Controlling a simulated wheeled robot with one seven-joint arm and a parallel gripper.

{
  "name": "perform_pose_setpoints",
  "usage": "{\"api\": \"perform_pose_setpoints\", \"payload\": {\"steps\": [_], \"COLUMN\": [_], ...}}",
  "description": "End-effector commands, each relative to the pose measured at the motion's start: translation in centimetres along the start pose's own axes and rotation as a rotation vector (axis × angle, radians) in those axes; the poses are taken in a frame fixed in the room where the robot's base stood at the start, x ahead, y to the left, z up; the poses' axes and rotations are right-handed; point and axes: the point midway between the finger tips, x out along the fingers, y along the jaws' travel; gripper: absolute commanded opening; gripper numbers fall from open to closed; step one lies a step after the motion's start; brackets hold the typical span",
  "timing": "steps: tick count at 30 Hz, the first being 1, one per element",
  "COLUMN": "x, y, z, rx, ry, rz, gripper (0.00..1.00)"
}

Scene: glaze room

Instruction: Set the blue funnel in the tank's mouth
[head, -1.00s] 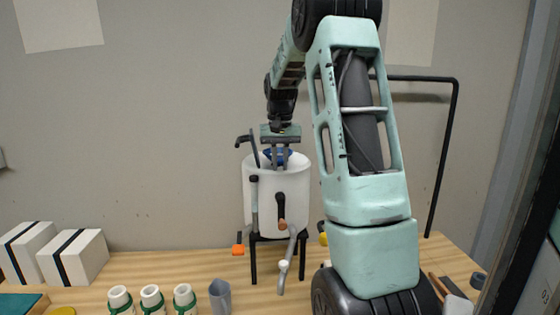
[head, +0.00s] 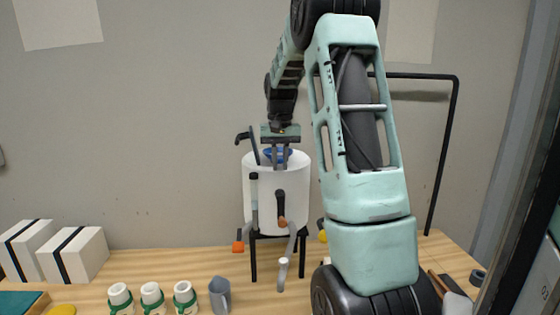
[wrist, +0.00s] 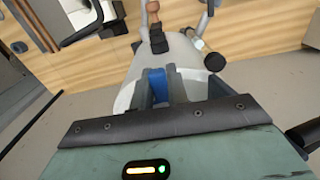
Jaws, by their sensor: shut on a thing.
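The white tank (head: 262,205) stands on a black stand on the wooden table, and its rim also shows in the wrist view (wrist: 124,101). My gripper (head: 276,164) points straight down at the top of the tank, shut on the blue funnel (head: 283,153). In the wrist view the blue of the funnel (wrist: 156,84) shows between the two fingers. The funnel is at the tank's mouth, partly below the rim line. The fingers and the tank wall hide its lower part, so I cannot tell whether it touches the tank.
Pipes and a dark handle (head: 280,205) are on the tank's front. Several white bottles with green bands (head: 152,297) and a grey jug (head: 220,294) stand in front to the left. White boxes (head: 75,256) are at far left. A black bent pipe (head: 447,150) rises at right.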

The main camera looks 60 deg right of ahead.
Motion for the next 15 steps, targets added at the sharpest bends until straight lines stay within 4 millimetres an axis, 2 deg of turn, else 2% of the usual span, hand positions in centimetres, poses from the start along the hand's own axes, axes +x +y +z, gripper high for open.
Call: {"api": "perform_pose_setpoints", "payload": {"steps": [7, 8, 10, 11, 15], "x": [-0.03, -0.03, -0.04, -0.04, -0.04], "y": [-0.02, -0.02, -0.02, -0.02, -0.02], "z": [-0.01, -0.01, -0.01, -0.01, -0.01], "rx": [0.000, -0.001, -0.001, -0.001, -0.001], "ry": [0.001, 0.001, 0.001, 0.001, 0.001], "rz": [0.000, 0.000, 0.000, 0.000, 0.000], "gripper": [0.00, 0.18, 0.38, 0.41, 0.41]}}
